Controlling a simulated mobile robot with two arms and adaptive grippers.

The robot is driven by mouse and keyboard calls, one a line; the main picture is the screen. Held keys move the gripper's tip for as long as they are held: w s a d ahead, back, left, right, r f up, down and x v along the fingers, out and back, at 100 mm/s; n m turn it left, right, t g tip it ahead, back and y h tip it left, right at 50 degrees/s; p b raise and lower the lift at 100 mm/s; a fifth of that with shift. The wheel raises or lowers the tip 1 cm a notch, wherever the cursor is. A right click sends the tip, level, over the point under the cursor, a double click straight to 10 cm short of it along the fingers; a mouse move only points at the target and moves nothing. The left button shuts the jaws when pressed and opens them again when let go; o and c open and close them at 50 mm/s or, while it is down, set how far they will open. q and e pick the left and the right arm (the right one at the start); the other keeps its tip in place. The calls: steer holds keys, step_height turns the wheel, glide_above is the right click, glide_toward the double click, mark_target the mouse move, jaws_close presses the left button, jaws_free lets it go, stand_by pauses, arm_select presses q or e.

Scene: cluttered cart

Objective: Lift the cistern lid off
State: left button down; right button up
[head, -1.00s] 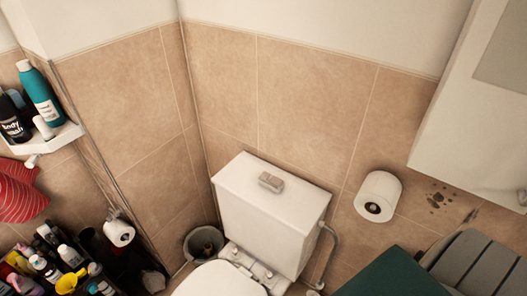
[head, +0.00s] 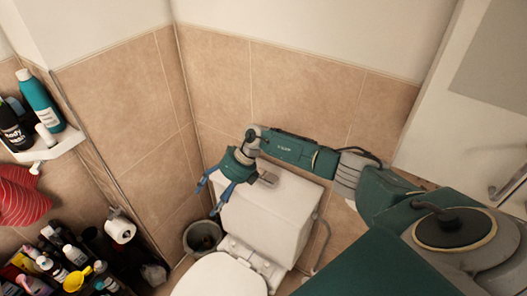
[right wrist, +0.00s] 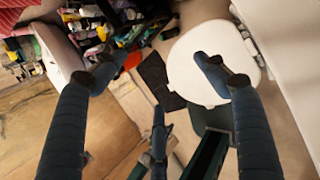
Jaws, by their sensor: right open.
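The white cistern lid (head: 305,196) lies on top of the cistern (head: 262,232), with a grey flush button (head: 268,179) on it. My right arm crosses above the lid's back edge in the head view and hides part of it. My right gripper (head: 208,197) is open and empty, at the left end of the cistern, with its fingers pointing down and left. Whether it touches the lid cannot be told. In the right wrist view its fingers (right wrist: 156,72) are spread wide with nothing between them.
The toilet seat (head: 220,277) is in front of the cistern, and a bin (head: 202,237) stands to its left. Tiled walls meet behind it. A shelf with bottles (head: 40,105) and a crowded cart (head: 62,262) are at the left. A white cabinet (head: 470,130) is at the right.

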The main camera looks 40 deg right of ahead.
mark_target(265, 176)
steer(key=s+d+r+n+g+h, duration=0.1)
steer(key=d+r+h, duration=0.3)
steer(key=d, duration=0.6)
steer(key=d+r+n+g+h, duration=0.1)
steer(key=d+r+n+h, duration=0.3)
steer(key=d, duration=0.6)
step_height(265, 176, down, 10)
steer(key=m+b, duration=0.2)
steer(key=b, duration=0.3)
steer(key=shift+s+a+y+b, duration=0.1)
steer(key=shift+s+y+b, duration=0.05)
steer(key=shift+y+b, duration=0.25)
steer(key=shift+f, duration=0.2)
arm_select(q)
steer(key=f, duration=0.1)
steer(key=d+f, duration=0.1)
steer(key=f, duration=0.1)
steer(key=d+f, duration=0.1)
steer(key=f, duration=0.1)
steer(key=shift+w+d+f, duration=0.15)
steer(key=shift+w+d, duration=0.05)
steer(key=shift+w, duration=0.05)
arm_select(e)
steer(key=shift+r, duration=0.1)
